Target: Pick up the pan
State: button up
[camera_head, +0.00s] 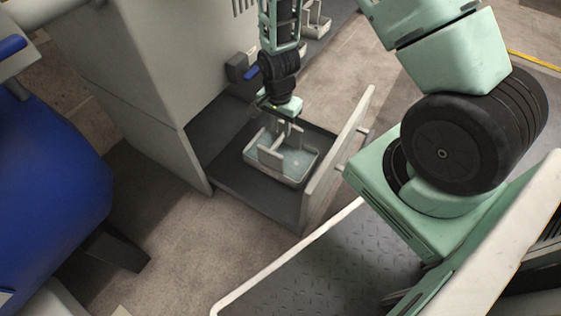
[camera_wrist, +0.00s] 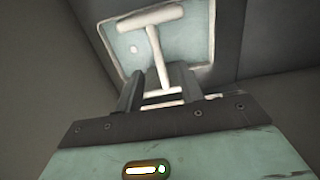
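The pan (camera_head: 298,164) is a shallow rectangular tray with a pale rim and a light blue floor. It lies in the open drawer (camera_head: 238,185). A pale T-shaped piece stands up in it, seen in the wrist view (camera_wrist: 152,48). The pan also shows at the top of the wrist view (camera_wrist: 118,42). My gripper (camera_head: 287,128) points down over the pan's far side. In the wrist view its two dark fingers (camera_wrist: 159,92) are apart, with the pale stem and part of the pan's edge seen between them. I cannot tell whether they touch the pan.
The drawer's upright front panel (camera_head: 338,158) stands right of the pan, and the grey cabinet (camera_head: 135,70) stands to the left. A blue rounded object (camera_head: 50,180) is at the far left. Another small pale tray (camera_head: 316,22) sits at the back. Floor is clear below the drawer.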

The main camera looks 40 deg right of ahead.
aim_at(280, 137)
jog(key=shift+d+f+b, duration=0.2)
jog(key=shift+f+b, duration=2.8)
jog(key=shift+f, duration=1.3)
jog(key=shift+r, duration=0.1)
grip_shut()
